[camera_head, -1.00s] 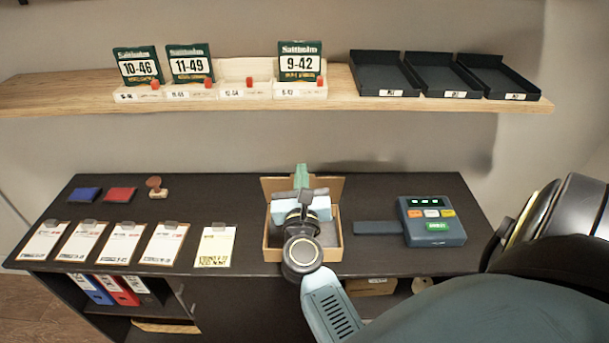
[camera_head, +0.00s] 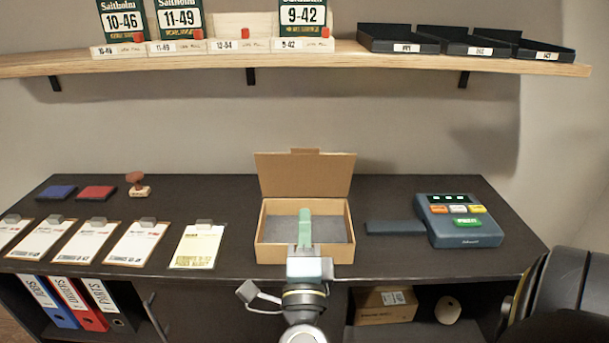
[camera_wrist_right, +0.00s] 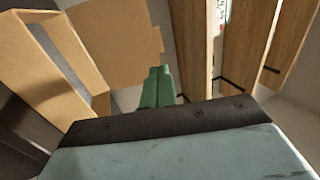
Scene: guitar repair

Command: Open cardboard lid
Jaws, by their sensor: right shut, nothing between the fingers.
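The cardboard box (camera_head: 263,255) stands on the dark desk in the head view. Its lid (camera_head: 304,175) is raised at the back, close to upright, and a flat grey surface (camera_head: 335,228) shows inside. My right gripper (camera_head: 305,215) has its green fingers shut and empty, in front of or over the box's front part; I cannot tell if it touches. In the right wrist view the shut fingers (camera_wrist_right: 158,86) appear beside the cardboard lid (camera_wrist_right: 115,35), with the box wall (camera_wrist_right: 55,85) to the left. My left gripper is not in view.
A card terminal (camera_head: 458,220) sits right of the box. Clipboards (camera_head: 198,246) lie to the left, with ink pads (camera_head: 97,193) and a wooden stamp (camera_head: 137,186) behind. A wall shelf (camera_head: 210,62) above holds string packs and black trays (camera_head: 395,40).

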